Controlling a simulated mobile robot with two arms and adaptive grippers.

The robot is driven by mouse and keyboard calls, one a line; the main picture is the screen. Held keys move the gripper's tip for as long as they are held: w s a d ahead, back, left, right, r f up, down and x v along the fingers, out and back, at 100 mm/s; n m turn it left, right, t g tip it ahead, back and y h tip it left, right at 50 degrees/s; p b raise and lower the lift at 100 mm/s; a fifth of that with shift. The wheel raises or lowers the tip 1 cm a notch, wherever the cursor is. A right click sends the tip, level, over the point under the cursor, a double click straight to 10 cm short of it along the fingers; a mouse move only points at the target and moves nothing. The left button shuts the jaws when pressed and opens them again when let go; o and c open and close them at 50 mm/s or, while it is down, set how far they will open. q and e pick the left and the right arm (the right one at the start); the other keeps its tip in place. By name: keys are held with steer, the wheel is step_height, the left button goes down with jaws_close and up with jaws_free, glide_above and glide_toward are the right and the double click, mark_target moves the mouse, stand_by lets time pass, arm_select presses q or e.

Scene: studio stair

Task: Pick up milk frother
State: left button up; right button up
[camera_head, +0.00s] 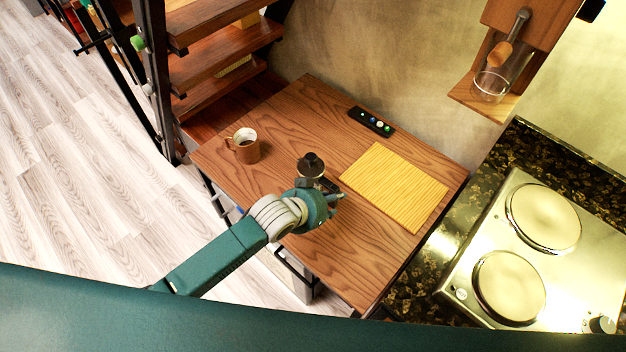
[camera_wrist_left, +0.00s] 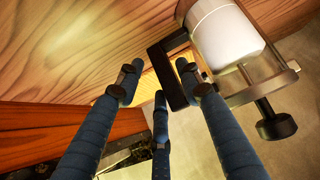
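The milk frother (camera_head: 311,167) stands on the wooden table, its dark knobbed lid showing just behind my left gripper. In the left wrist view the frother (camera_wrist_left: 228,38) is a clear and white cylinder with metal bands, a black knob and a black handle (camera_wrist_left: 168,62). My left gripper (camera_head: 334,194) is low over the table, beside the frother on the handle side. In the wrist view its three dark blue fingers (camera_wrist_left: 158,85) are spread. The handle lies between the tips, close to or touching the right finger. The frother's lower part is hidden in the head view.
On the wooden table (camera_head: 350,255) are a brown mug (camera_head: 247,150), a yellow ribbed mat (camera_head: 393,188) and a black tray with small coloured items (camera_head: 371,121). A stove (camera_head: 540,255) stands at right, wooden stairs (camera_head: 215,62) at back left. The table front is clear.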

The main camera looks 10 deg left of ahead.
arm_select(q)
steer(key=shift+x, duration=1.8)
steer(key=shift+c, duration=0.2)
steer(key=shift+a, duration=0.1)
jaws_close()
steer(key=shift+w+r, duration=0.1)
